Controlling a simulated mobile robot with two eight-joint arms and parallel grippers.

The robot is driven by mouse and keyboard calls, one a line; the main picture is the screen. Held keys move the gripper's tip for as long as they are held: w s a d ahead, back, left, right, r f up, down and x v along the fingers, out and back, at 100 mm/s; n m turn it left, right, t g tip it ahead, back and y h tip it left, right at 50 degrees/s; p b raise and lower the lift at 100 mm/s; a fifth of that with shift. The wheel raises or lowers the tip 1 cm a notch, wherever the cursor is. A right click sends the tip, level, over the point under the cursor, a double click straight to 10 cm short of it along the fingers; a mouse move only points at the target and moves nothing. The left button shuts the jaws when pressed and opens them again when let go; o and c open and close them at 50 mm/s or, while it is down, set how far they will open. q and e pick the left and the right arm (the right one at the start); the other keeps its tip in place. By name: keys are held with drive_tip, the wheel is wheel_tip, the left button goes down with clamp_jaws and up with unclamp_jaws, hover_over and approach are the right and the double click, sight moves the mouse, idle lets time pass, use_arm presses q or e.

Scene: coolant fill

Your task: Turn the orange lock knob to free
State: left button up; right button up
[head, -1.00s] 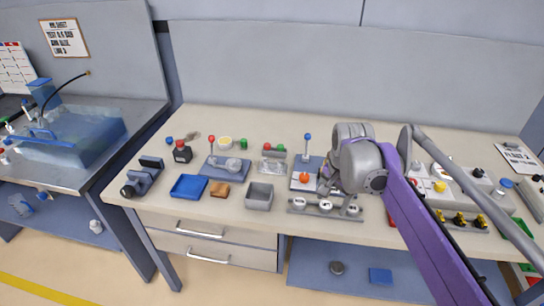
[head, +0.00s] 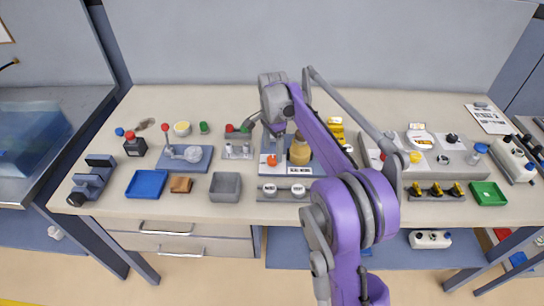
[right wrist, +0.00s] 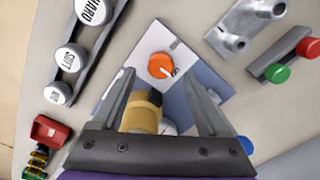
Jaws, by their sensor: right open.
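The orange lock knob (head: 272,160) sits on the white plate of a blue-grey board (head: 316,168) on the workbench. It also shows in the right wrist view (right wrist: 161,65), with a small pale mark at its lower right edge. My right gripper (head: 275,132) is over the board, just behind the knob in the head view. In the right wrist view its two fingers are spread wide and empty, with the knob beyond their tips. An amber cylinder (head: 299,150) stands right of the knob; it shows low between the fingers (right wrist: 141,112). My left gripper is not in view.
A rail with white labelled round caps (head: 284,191) lies in front of the board. A grey bin (head: 226,187) stands left of it. A holder with red and green knobs (head: 238,130) is close behind left. My right arm hides part of the bench.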

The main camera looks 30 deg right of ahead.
sight(273, 158)
drive_tip(key=shift+f, duration=1.85)
clamp_jaws()
